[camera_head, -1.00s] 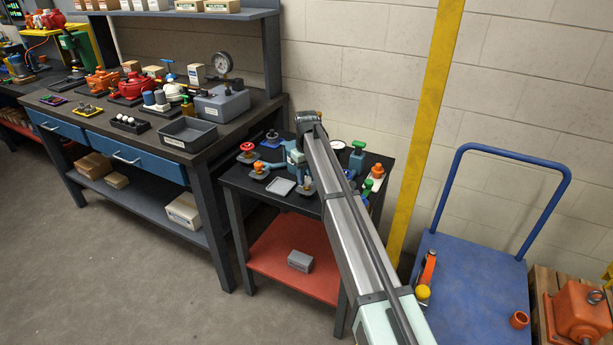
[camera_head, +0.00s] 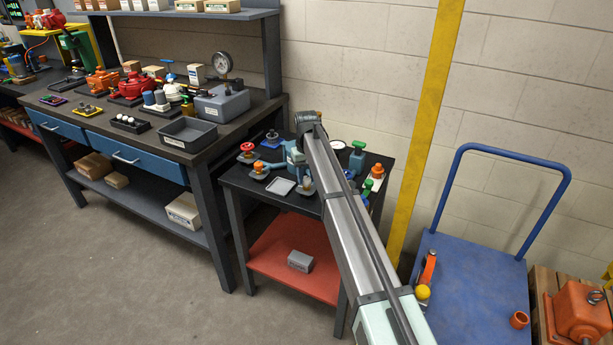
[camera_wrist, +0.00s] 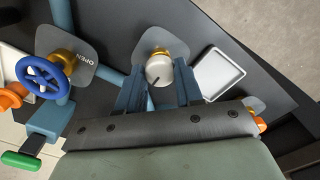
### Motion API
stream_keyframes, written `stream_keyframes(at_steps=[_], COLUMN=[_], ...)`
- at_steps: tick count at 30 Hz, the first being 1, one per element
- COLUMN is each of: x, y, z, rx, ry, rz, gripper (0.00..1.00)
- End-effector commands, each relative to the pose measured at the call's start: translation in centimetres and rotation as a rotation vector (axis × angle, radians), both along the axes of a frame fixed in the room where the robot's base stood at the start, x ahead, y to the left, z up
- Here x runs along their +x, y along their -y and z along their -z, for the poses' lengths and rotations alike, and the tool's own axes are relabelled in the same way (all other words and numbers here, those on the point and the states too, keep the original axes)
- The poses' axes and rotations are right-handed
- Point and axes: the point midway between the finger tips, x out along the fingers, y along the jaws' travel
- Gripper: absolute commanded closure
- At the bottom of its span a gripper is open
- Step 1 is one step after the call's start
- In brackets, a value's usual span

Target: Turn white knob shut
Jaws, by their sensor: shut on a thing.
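The white knob (camera_wrist: 159,71) shows in the wrist view, with a dark pointer line on its face and a brass body behind it on a grey plate. My gripper (camera_wrist: 158,88) has its two blue fingers on either side of the knob and is shut on it. The pointer line slants toward the lower left in the picture. No lettering is readable on the knob's plate.
In the wrist view a blue handwheel (camera_wrist: 43,76) on a plate marked OPEN is at left, and a white tray (camera_wrist: 216,75) is right of the knob. Orange and green handles are close by. A red-handled valve (camera_head: 247,148) stands at the table's left.

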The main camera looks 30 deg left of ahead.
Motion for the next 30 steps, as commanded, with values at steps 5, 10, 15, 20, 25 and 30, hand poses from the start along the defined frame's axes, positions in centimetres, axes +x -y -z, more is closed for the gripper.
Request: stream_keyframes(at_steps=[5, 10, 15, 20, 25, 30], x=[0.0, 0.0, 0.0, 0.0, 0.1, 0.1], y=[0.0, 0.0, 0.0, 0.0, 0.0, -0.1], z=[0.0, 0.0, 0.0, -0.7, -3.1, -6.5], rx=[0.0, 0.0, 0.0, 0.0, 0.001, 0.002], ry=[0.0, 0.0, 0.0, 0.0, 0.001, 0.002], rz=[0.001, 0.0, 0.0, -0.001, -0.001, 0.0], gripper=[0.51, 0.39, 0.39, 0.39, 0.39, 0.39])
